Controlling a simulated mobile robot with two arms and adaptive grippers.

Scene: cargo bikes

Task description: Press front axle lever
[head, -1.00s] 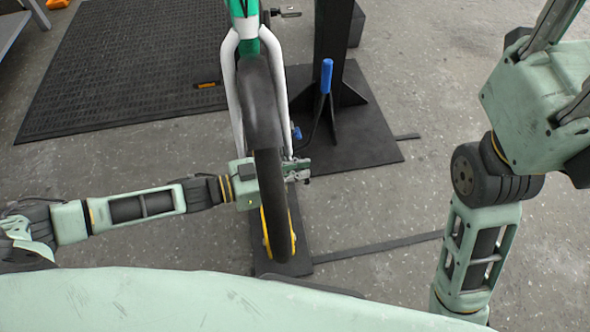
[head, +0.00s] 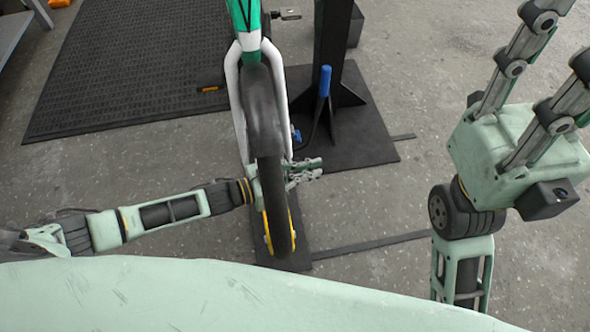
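The bike's front wheel (head: 270,190) stands upright between white fork legs (head: 236,100). My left arm comes in from the left, and its gripper (head: 312,169) is low at the wheel near the fork ends. The tyre hides part of this gripper, and its fingers show just right of the wheel. Their opening is too small and hidden to judge. A small blue part (head: 296,135) shows beside the right fork leg, above those fingers; I cannot tell whether it is the axle lever. My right gripper (head: 560,40) is raised at the upper right, fingers spread and empty.
A black post on a base plate (head: 365,140) stands behind the wheel on the right, with a blue-topped handle (head: 325,80). A black mat (head: 140,60) lies at the back left. Grey floor is open at lower right.

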